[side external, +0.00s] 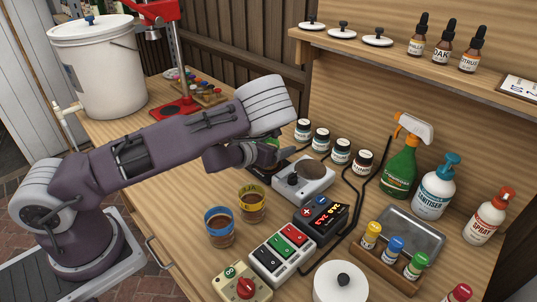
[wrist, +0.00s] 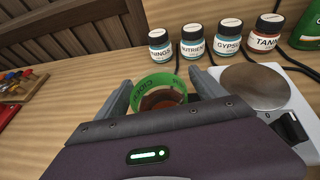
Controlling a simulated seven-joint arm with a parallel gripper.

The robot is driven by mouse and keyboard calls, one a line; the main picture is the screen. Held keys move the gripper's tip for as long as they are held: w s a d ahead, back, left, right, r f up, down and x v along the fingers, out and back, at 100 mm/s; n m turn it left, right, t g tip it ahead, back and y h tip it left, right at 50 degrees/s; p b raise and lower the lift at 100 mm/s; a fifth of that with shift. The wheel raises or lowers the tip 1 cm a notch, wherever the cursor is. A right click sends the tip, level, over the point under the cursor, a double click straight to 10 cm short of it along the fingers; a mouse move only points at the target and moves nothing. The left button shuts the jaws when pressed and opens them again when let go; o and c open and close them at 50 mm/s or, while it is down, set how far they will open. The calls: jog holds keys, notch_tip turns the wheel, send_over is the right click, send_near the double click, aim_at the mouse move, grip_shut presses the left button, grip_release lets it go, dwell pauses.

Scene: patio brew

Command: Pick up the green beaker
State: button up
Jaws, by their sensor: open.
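The green beaker (wrist: 158,82) shows in the wrist view as a clear cup with a green printed band and brown liquid inside. My gripper (wrist: 162,88) is open, with one finger on either side of the beaker. The near part of the beaker is hidden behind my gripper body, and I cannot tell whether either finger touches it. In the side external view my gripper (side external: 258,155) is low over the table, left of the hotplate scale, and covers much of the green beaker (side external: 272,142).
A scale with a round plate (side external: 303,180) stands close to the right of my gripper. Several small labelled jars (side external: 321,138) line the back. A yellow beaker (side external: 252,204) and a blue beaker (side external: 219,227) stand in front. A red stand (side external: 178,105) is behind left.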

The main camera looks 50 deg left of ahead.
jog(key=c, duration=1.7)
jog(key=shift+r, duration=0.1)
